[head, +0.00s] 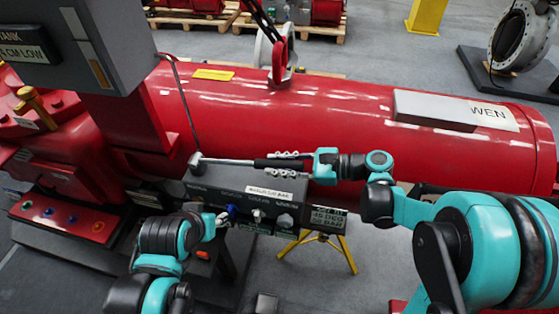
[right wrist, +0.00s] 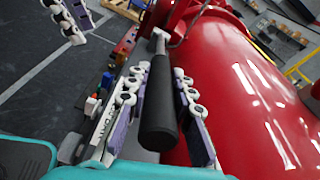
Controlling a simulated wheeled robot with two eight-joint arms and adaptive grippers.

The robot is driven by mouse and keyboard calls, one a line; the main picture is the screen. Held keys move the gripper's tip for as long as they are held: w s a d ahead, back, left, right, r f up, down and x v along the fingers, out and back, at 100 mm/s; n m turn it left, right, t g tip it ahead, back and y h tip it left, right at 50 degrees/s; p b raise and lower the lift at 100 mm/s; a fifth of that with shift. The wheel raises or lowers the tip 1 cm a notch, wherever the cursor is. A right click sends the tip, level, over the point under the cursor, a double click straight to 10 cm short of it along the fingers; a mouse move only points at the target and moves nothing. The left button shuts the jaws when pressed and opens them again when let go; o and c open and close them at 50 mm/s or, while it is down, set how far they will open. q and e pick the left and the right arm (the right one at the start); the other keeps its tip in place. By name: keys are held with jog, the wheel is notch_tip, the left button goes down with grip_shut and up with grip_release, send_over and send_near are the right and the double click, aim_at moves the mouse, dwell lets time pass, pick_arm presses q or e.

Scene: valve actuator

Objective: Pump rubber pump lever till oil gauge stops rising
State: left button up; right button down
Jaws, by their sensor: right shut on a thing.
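The pump lever has a black rubber grip (right wrist: 160,105) and a metal shaft (head: 228,161) that runs to a pivot on top of a dark box (head: 228,178). In the head view the lever lies nearly level. My right gripper (head: 290,160) comes from the right and is shut on the grip, with a finger on each side in the right wrist view. My left gripper (head: 220,220) is in front of the box near its knobs, holding nothing that I can make out; its fingers are too small to read. I cannot clearly identify the oil gauge.
A long red cylinder (head: 330,115) lies behind the lever. A small display (head: 327,220) sits at the box's right end, above a yellow stand (head: 345,250). A button panel (head: 60,217) is at the left.

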jog(key=r+p, duration=0.2)
jog(key=a+r+h+p, duration=0.1)
jog(key=r+p, duration=0.1)
jog(key=r+h+p, duration=0.1)
jog(key=r+p, duration=0.1)
jog(key=shift+w+a, duration=0.15)
jog(key=shift+a, duration=0.2)
jog(key=shift+w+a+r+g+h+p, duration=0.15)
jog(key=shift+g+h+p, duration=0.2)
jog(key=shift+p, duration=0.35)
jog(key=c, duration=1.3)
grip_release()
jog(key=v, duration=1.2)
jog(key=shift+a, duration=0.1)
